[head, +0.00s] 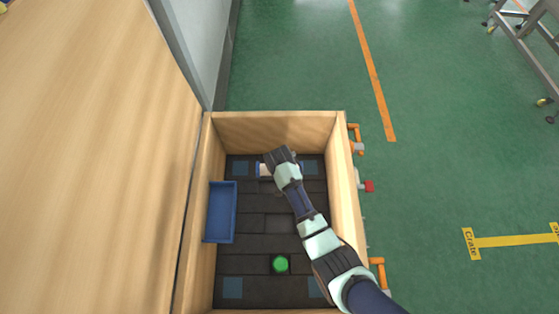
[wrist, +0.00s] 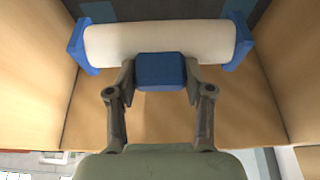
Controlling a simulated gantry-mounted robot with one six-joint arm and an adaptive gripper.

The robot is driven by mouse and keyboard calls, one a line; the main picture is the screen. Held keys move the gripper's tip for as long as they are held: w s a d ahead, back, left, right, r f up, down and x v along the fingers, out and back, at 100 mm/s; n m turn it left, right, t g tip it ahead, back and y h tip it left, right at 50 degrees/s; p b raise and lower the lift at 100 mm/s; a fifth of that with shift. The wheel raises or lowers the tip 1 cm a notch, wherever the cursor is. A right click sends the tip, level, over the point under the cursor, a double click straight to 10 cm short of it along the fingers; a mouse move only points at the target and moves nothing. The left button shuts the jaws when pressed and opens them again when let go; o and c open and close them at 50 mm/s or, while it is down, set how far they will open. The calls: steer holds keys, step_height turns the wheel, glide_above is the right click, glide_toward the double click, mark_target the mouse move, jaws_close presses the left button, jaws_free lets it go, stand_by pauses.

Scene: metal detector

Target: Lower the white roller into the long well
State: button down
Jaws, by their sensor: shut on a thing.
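The white roller (wrist: 160,38) has blue end caps and a blue block (wrist: 163,72) at its middle. My gripper (wrist: 162,85) is shut on that block, and the roller lies crosswise beyond the fingertips. In the head view the roller (head: 265,170) shows only in part, because my gripper (head: 275,166) covers its middle. It is over the far part of a wooden-walled box with a dark floor (head: 255,200). I cannot tell how high it is above the floor. No recess is clearly identifiable as the long well; a long, open blue tray (head: 209,238) lies along the box's left side.
A round green button (head: 280,264) is on the floor's near part. Wooden walls (head: 275,120) enclose the area. Orange handles (head: 377,275) and a red knob (head: 369,186) are on the right wall's outside. My arm crosses the right wall.

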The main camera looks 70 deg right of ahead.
step_height(320, 180, down, 18)
steer(key=b, duration=1.6)
steer(key=shift+f+b, duration=0.25)
steer(key=shift+b, duration=0.1)
steer(key=shift+c, duration=1.8)
jaws_free()
step_height(320, 180, up, 12)
steer(key=p, duration=1.2)
steer(key=shift+r+p, duration=0.15)
steer(key=shift+p, duration=0.25)
